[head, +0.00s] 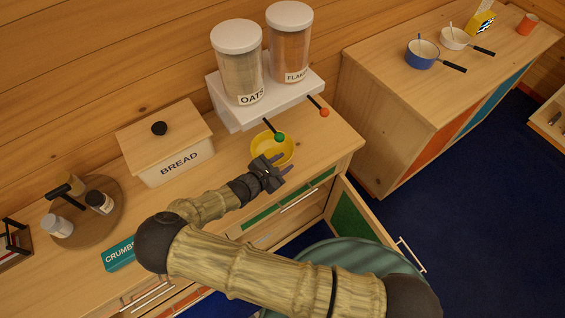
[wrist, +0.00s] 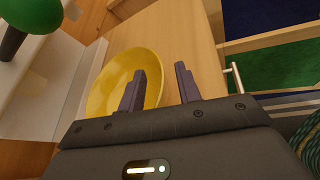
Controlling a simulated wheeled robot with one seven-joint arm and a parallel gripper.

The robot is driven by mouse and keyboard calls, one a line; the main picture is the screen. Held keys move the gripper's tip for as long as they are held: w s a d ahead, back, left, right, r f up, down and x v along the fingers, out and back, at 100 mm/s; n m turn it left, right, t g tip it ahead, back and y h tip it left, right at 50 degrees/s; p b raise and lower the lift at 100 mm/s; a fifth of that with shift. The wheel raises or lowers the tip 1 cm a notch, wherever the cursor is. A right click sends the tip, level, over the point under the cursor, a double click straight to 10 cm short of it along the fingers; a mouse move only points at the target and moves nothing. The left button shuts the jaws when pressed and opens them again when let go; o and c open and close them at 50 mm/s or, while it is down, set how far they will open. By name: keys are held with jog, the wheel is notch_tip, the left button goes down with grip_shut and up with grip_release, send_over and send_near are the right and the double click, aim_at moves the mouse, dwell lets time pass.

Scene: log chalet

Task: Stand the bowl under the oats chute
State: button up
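The yellow bowl (head: 262,148) stands upright on the wooden counter, in front of the white dispenser stand (head: 290,103) and close below the green-knobbed lever (head: 280,137). The OATS jar (head: 240,75) is the left jar on the stand. The chute mouth beneath it is hidden from the head view. My gripper (head: 282,165) is at the bowl's near right side. In the wrist view my gripper (wrist: 160,82) is open, its left finger overlapping the bowl (wrist: 106,88) and its right finger outside the rim. I cannot tell whether a finger touches it.
The FLAKES jar (head: 289,45) and a red-knobbed lever (head: 324,112) are on the right. A BREAD box (head: 180,163) stands left, with a round tray (head: 75,231) beyond. An open cabinet door (head: 355,215) juts out below the counter. Counter right of the bowl is clear.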

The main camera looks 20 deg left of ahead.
jog(key=b+v, duration=0.4)
jog(key=v, duration=0.8)
jog(key=shift+w, duration=0.1)
dwell(0.6)
jog(key=w+d+r+m+g, duration=0.2)
jog(key=d+m+g, duration=0.35)
jog(key=d, duration=0.35)
jog(key=w+d+r+m+g, duration=0.1)
jog(key=d+r+m+g, duration=0.1)
jog(key=d+m+g, duration=0.45)
jog(key=s+d+r+m+t+y, duration=0.1)
jog(key=d+r+m+y, duration=0.2)
jog(key=d+r+m, duration=0.3)
jog(key=s+d+r+m+t+y, duration=0.1)
jog(key=d+r+m+y, duration=0.2)
jog(key=d+r+m, duration=0.4)
jog(key=d+m, duration=0.2)
jog(key=d, duration=0.3)
jog(key=shift+s+d+r, duration=0.25)
jog(key=shift+s, duration=0.15)
